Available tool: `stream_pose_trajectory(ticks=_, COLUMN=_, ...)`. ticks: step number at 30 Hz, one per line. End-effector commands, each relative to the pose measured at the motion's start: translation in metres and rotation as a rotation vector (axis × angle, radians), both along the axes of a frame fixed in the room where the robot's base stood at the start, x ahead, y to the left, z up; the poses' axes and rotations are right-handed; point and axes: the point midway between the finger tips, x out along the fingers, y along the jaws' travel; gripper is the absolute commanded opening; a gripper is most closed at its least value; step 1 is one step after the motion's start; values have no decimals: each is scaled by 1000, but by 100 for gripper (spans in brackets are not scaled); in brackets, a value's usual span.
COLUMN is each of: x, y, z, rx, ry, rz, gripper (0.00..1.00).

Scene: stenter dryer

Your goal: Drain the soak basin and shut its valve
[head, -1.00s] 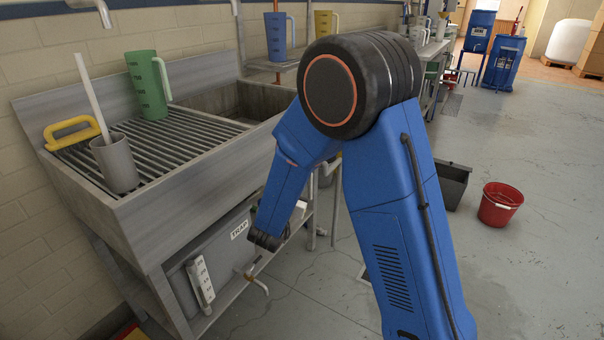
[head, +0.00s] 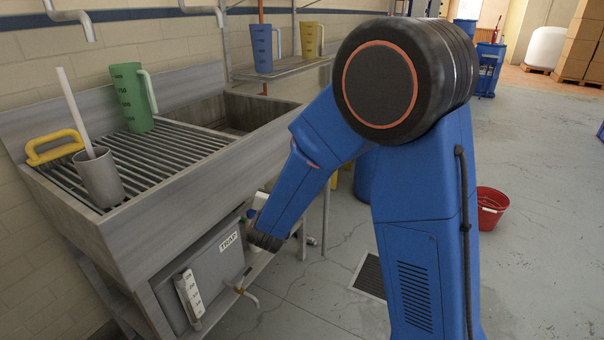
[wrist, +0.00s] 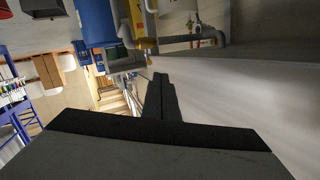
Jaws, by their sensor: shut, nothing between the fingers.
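A steel sink unit (head: 150,210) stands along the left wall. It has a slatted drainboard and a deeper basin (head: 262,108) at its far end, which I take for the soak basin; its floor is mostly hidden. Below is a grey box labelled TRAP (head: 205,268), with a small spout with an orange-brown part (head: 241,291) at its front. I cannot tell whether that is the basin's valve. My gripper (wrist: 160,92) is shut and empty in the wrist view, beside a pale surface. A grey pipe (wrist: 205,37) lies beyond its tips. My arm hides the gripper in the head view.
A green jug (head: 130,97), a grey cup (head: 100,178) and a yellow-handled tool (head: 52,148) stand on the drainboard. Blue (head: 262,48) and yellow (head: 312,38) jugs stand on a shelf.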

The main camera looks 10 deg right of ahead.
Motion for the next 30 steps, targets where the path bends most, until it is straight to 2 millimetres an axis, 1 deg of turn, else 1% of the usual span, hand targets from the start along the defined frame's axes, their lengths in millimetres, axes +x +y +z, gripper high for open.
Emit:
stream_pose_trajectory(ticks=1, x=-1, y=-3, z=10, rx=27, ry=15, rz=31, gripper=0)
stream_pose_trajectory(ticks=4, x=-4, y=-2, z=21, rx=73, ry=59, rz=105, gripper=0)
stream_pose_trajectory(ticks=7, x=-12, y=-2, z=33, rx=107, ry=103, rz=178, gripper=0)
stream_pose_trajectory(ticks=11, x=-27, y=-1, z=48, rx=138, ry=163, rz=268, gripper=0)
stream_pose_trajectory(ticks=14, x=-44, y=-3, z=58, rx=151, ry=214, rz=334, gripper=0)
stream_pose_trajectory(ticks=20, x=-87, y=-9, z=73, rx=152, ry=322, rz=448, gripper=0)
stream_pose_trajectory(ticks=23, x=-113, y=-15, z=78, rx=140, ry=383, rz=496, gripper=0)
stream_pose_trajectory(ticks=29, x=-173, y=-34, z=81, rx=102, ry=517, rz=563, gripper=0)
stream_pose_trajectory(ticks=30, x=-185, y=-38, z=81, rx=92, ry=547, rz=574, gripper=0)
